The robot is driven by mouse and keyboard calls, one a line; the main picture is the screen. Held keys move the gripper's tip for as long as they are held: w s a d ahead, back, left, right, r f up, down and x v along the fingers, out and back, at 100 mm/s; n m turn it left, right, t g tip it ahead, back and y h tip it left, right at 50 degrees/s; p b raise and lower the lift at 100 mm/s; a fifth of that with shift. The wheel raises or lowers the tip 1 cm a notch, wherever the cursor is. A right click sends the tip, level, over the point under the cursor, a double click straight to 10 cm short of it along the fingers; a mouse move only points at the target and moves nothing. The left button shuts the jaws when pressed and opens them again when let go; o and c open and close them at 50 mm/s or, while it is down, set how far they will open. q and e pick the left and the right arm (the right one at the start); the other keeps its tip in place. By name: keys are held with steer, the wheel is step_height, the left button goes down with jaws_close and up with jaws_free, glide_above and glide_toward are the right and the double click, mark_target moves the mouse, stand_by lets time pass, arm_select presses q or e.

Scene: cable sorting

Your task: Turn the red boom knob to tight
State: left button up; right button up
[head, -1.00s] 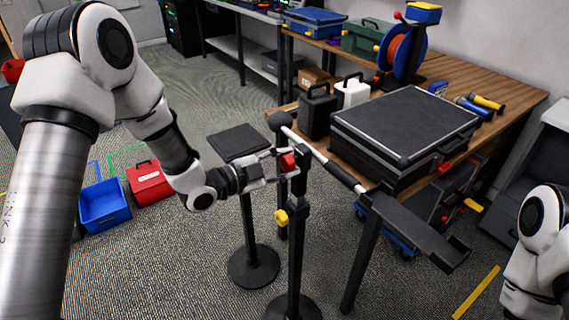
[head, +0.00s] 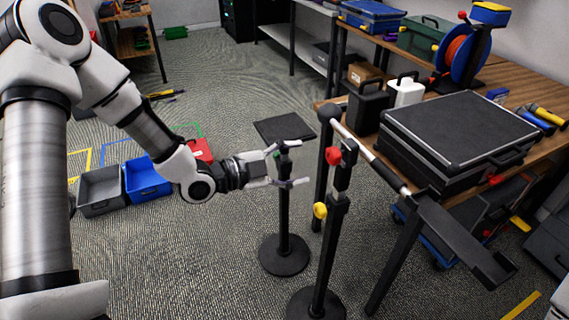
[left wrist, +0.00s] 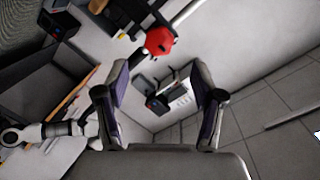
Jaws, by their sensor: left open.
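The red boom knob (head: 333,156) sits near the top of the black stand (head: 335,215), where the boom crosses it. In the left wrist view the red knob (left wrist: 159,41) shows as a faceted red shape beyond the fingertips, slightly above the gap between them. My left gripper (head: 292,165) is open and empty, to the left of the knob and apart from it. Its two fingers (left wrist: 158,82) are spread wide in the left wrist view. A yellow knob (head: 320,210) sits lower on the same stand. My right gripper is not in view.
A second stand with a flat black top (head: 285,128) stands behind my left gripper. Grey (head: 100,190) and blue bins (head: 147,180) lie on the floor at left.

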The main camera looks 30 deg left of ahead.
arm_select(q)
steer(key=shift+v, duration=1.5)
steer(key=s+d+f+n+g+y+p, duration=0.1)
steer(key=s+d+f+g, duration=0.2)
steer(key=f, duration=0.5)
steer(key=s+d+f+n+g+y, duration=0.1)
steer(key=s+f+g+y, duration=0.15)
steer(key=s+f, duration=0.45)
steer(key=s+d+f+n+g+p, duration=0.1)
steer(key=s+d+f+g, duration=0.15)
steer(key=f, duration=0.75)
steer(key=s+a+f+n+g+y, duration=0.2)
steer(key=s+a+f+n+y, duration=0.1)
steer(key=s+n, duration=0.3)
steer(key=s+a+f+n+g+y, duration=0.3)
steer(key=s+f+n, duration=0.1)
steer(key=s+n, duration=0.3)
steer(key=shift+n, duration=0.7)
